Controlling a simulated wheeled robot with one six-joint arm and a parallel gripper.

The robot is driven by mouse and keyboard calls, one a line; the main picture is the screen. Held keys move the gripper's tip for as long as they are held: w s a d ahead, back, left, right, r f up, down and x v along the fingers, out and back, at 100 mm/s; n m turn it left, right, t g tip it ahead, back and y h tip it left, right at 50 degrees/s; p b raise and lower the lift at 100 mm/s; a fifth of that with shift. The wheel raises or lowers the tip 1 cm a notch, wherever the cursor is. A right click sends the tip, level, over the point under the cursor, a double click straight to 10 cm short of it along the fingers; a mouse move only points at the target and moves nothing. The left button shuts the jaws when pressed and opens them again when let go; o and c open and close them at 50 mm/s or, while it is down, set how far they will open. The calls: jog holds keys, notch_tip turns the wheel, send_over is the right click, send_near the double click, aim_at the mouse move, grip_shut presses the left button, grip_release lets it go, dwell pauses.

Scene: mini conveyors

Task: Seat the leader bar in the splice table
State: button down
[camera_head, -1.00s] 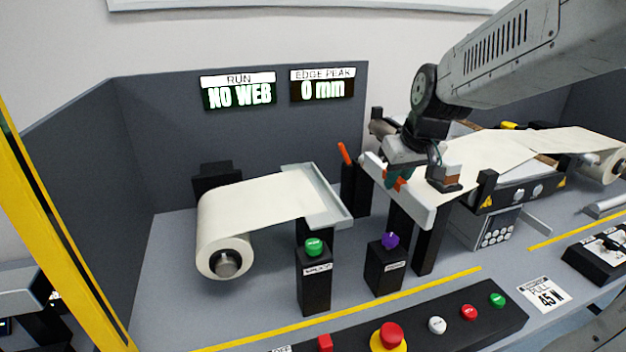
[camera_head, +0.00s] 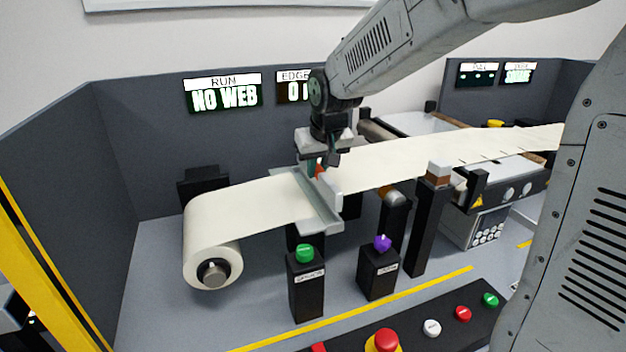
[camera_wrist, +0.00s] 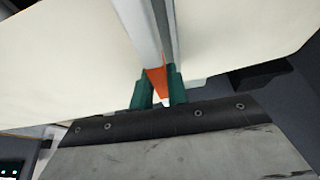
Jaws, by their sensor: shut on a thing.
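My gripper (camera_head: 321,172) is shut on the orange grip tab of the leader bar (camera_head: 334,198), a pale bar with the cream web (camera_head: 430,152) running from it to the right. The bar is at the right side of the splice table (camera_head: 320,226), a light grey channel-like plate. In the wrist view the orange tab (camera_wrist: 157,84) sits between the dark green fingers (camera_wrist: 159,92). The pale bar and a grey edge run side by side there, close together. I cannot tell whether the bar rests down in the table or is just above it.
A cream roll (camera_head: 205,235) lies left, its web reaching the splice table. A green-knob post (camera_head: 306,285) and a purple-knob post (camera_head: 379,275) stand in front. A tall black post (camera_head: 427,230) stands right. A button panel (camera_head: 450,325) is at the front. The display reads NO WEB.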

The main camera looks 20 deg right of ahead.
aim_at(313, 180)
jog(key=shift+w+a, duration=0.3)
notch_tip(313, 180, down, 4)
jog(key=shift+w+a+r, duration=0.1)
jog(key=shift+w+r, duration=0.05)
